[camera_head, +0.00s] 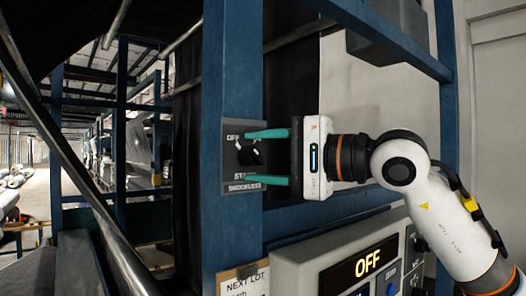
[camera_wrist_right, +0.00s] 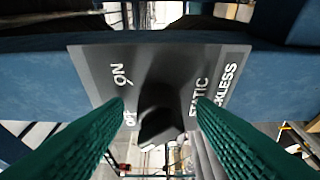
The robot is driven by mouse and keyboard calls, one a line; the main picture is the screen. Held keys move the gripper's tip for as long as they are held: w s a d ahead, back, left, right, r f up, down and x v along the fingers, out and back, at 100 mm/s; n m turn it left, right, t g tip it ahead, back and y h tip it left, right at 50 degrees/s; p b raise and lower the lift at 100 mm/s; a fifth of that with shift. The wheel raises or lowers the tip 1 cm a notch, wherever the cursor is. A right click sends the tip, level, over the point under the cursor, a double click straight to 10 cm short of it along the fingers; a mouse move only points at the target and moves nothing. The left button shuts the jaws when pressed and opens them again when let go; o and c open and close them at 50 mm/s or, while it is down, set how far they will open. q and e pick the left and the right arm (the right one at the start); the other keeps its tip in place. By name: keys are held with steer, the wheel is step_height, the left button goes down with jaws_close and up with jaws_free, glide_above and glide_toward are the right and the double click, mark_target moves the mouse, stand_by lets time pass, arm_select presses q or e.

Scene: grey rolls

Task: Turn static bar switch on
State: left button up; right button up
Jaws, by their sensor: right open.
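The static bar switch is a dark rotary knob (camera_head: 249,153) on a grey plate (camera_head: 229,165) fixed to a blue post. In the head view the plate shows "OFF" at the top and partly covered lettering below. In the right wrist view the black knob (camera_wrist_right: 160,115) sits on the plate (camera_wrist_right: 95,65), which carries "ON", a partly covered "OF" and "STATIC". My right gripper (camera_head: 245,157) is open, its teal fingers above and below the knob. In the wrist view these fingers (camera_wrist_right: 160,106) lie on either side of it, apart. Which mark the knob points at is unclear. My left gripper is not in view.
The blue post (camera_head: 232,70) stands behind the plate. Below right is a grey panel with a display (camera_head: 367,262) reading "OFF" and buttons. A "NEXT LOT" paper (camera_head: 245,282) hangs under the plate. A slanting metal bar (camera_head: 75,160) crosses the left side.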

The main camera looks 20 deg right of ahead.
steer(key=shift+s+d, duration=0.2)
steer(key=shift+c, duration=0.3)
steer(key=c, duration=0.9)
steer(key=shift+f+b, duration=0.2)
steer(key=shift+b, duration=0.45)
steer(key=m+t+b, duration=0.2)
steer(key=m+b, duration=0.3)
steer(key=b, duration=0.1)
steer(key=m+t+h+b, duration=0.1)
steer(key=m+t+b, duration=0.1)
steer(key=m+b, duration=0.4)
steer(key=f+m+t+b, duration=0.1)
steer(key=m+t+b, duration=0.1)
steer(key=m+b, duration=0.3)
steer(key=shift+s+a+m+b, duration=0.15)
steer(key=shift+a+m+b, duration=0.2)
steer(key=shift+b, duration=0.85)
steer(key=m+h+b, duration=0.1)
steer(key=m, duration=0.1)
steer(key=m+t+h+b, duration=0.1)
steer(key=m, duration=0.1)
steer(key=shift+a+r+t+h+b, duration=0.1)
steer(key=shift+r+t+h+b, duration=0.1)
steer(key=shift+t+h+b, duration=0.1)
steer(key=shift+s+r+m+h+b, duration=0.15)
steer(key=shift+m+b, duration=0.1)
steer(key=shift+m, duration=0.2)
steer(key=shift+w+r+m+h+b, duration=0.1)
steer(key=shift+m+h+b, duration=0.1)
steer(key=shift+m, duration=0.2)
